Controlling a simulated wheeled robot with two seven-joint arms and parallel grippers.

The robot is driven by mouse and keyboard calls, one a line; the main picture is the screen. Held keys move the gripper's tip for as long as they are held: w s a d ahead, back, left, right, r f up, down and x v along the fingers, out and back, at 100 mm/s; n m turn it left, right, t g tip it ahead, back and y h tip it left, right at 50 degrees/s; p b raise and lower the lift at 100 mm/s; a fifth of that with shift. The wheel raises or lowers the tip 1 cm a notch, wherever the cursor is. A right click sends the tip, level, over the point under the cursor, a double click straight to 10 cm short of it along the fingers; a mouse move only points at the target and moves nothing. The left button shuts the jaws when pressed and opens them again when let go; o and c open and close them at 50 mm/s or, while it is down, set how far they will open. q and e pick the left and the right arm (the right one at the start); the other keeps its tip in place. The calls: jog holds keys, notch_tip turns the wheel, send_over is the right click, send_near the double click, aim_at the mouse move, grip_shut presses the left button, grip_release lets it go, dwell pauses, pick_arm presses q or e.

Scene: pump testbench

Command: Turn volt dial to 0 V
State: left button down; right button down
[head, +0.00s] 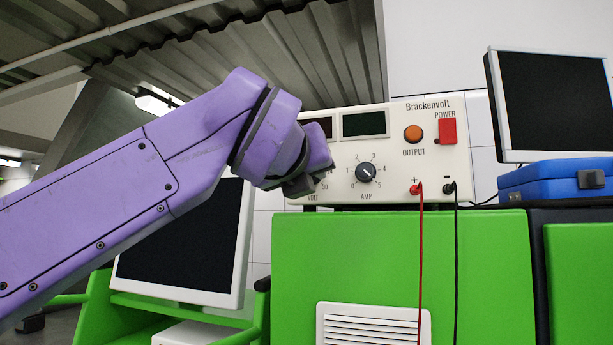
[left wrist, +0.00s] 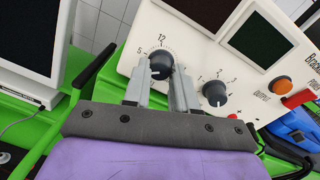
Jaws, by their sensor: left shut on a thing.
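The Brackenvolt power supply (head: 470,140) is a cream box with dials on its front. Its volt dial (left wrist: 160,62) is dark and round, with the numbers 5 and 12 by its upper left edge in the left wrist view. My left gripper (left wrist: 160,80) is shut on this dial, one grey finger on each side. The dial's pointer setting is too small to read surely. In the head view my left gripper (head: 308,184) hides the volt dial; only the VOLT label and a few scale numbers show beside it. My right gripper is in neither view.
Red (head: 420,250) and black (head: 457,250) leads hang from the terminals. The orange output lamp (head: 413,134) and red power switch (head: 447,131) are farther right.

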pick_arm(q)
jog(key=shift+a+r+n, duration=0.1)
jog(key=shift+r+n, duration=0.15)
jog(key=shift+n, duration=0.55)
jog(key=c, duration=0.9)
grip_release()
jog(key=shift+w+f, duration=0.1)
jog(key=b+v, duration=0.4)
jog(key=v, duration=0.6)
jog(key=shift+s, duration=0.25)
